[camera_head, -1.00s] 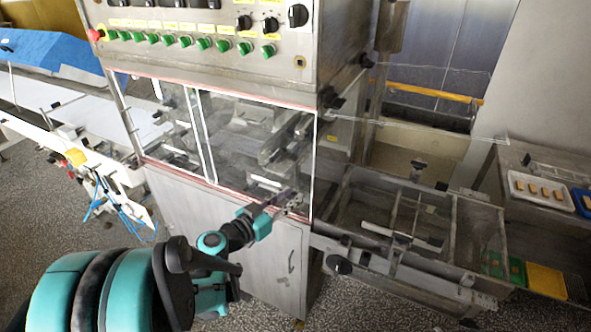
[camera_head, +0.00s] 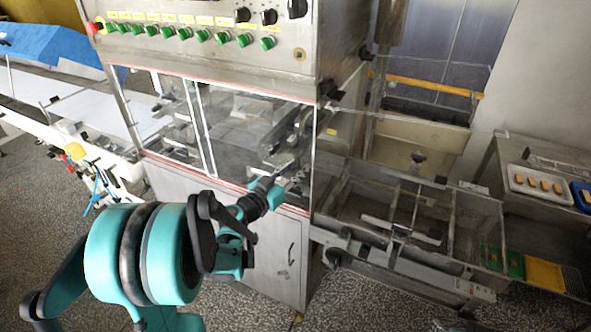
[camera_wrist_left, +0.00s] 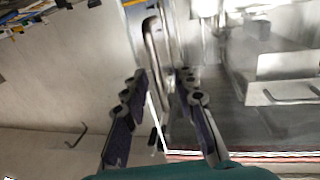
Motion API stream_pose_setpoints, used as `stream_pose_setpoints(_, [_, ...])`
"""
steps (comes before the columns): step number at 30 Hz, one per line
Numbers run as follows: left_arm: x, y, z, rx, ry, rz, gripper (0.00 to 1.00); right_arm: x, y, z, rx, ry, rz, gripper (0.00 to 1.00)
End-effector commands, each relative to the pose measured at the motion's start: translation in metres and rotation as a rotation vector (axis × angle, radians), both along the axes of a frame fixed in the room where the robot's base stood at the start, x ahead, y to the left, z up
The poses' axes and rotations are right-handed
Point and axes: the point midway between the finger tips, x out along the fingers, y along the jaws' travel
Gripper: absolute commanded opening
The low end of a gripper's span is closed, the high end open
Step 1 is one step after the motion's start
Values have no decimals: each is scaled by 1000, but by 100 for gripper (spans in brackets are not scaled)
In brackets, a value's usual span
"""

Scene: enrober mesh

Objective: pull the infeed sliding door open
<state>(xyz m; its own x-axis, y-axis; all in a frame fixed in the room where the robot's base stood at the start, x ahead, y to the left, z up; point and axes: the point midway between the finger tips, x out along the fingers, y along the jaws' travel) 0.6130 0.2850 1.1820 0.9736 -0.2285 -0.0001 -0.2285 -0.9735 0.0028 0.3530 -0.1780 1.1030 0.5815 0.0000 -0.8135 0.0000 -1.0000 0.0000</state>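The cabinet front has clear sliding panels: a wide right panel (camera_head: 240,125) and a narrower left panel (camera_head: 177,112). I cannot tell which one is the infeed door. My left gripper (camera_head: 279,181) is at the lower right part of the wide panel, close to its surface. In the left wrist view my left gripper (camera_wrist_left: 161,77) has its two dark fingers spread apart. A bent metal bar handle (camera_wrist_left: 151,45) shows in the gap between them. I cannot tell whether the fingers touch it. My right gripper is not in view.
A control panel with green buttons (camera_head: 184,33) and black knobs overhangs the clear panels. A metal conveyor frame (camera_head: 400,215) juts out at the right, with trays (camera_head: 539,184) beyond it. A white belt (camera_head: 95,108) runs at the left. Floor in front is free.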

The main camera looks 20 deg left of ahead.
Motion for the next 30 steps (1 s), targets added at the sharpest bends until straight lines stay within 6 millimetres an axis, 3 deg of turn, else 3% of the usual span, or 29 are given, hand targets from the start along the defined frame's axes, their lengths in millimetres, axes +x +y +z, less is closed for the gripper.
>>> stream_pose_setpoints(2, [0,0,0,0,0,0,27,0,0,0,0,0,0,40])
stream_pose_setpoints(5, [0,0,0,0,0,0,1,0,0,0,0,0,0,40])
stream_pose_setpoints(17, [0,8,0,0,0,3,0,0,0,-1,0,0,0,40])
stream_pose_setpoints(23, [1,43,-1,0,0,8,0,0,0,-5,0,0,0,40])
stream_pose_setpoints(30, [4,119,-1,0,-1,10,0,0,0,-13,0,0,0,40])
